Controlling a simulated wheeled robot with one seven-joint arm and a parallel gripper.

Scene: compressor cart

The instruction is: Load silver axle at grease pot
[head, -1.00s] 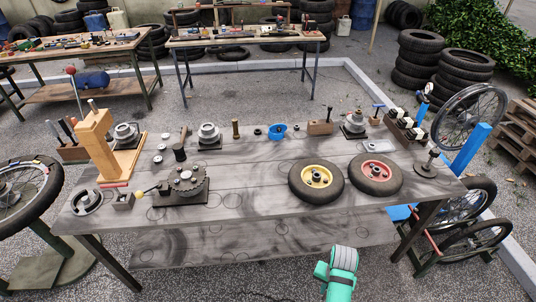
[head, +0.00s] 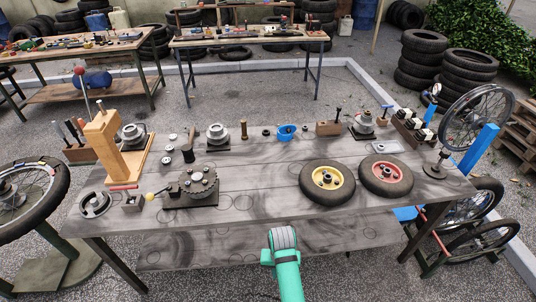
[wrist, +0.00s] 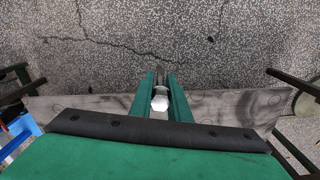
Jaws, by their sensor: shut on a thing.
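My gripper (wrist: 161,78) shows in the wrist view, its two green fingers shut on a pale silver piece with a hexagonal end (wrist: 160,103), which looks like the silver axle. The rest of the piece is mostly hidden between the fingers. In the head view my teal arm is at the bottom middle, in front of the bench's near edge; the fingers and the held piece cannot be made out there. A small blue bowl (head: 286,133) with dark contents, which may be the grease pot, stands at the back middle of the bench, well beyond my arm.
The grey bench (head: 255,215) is bare along its front middle. A yellow-hubbed wheel (head: 327,178) and a red-hubbed wheel (head: 386,174) lie on its right. A dark sprocket fixture (head: 192,187) and a wooden press (head: 104,139) stand left. A brass post (head: 244,130) stands near the bowl.

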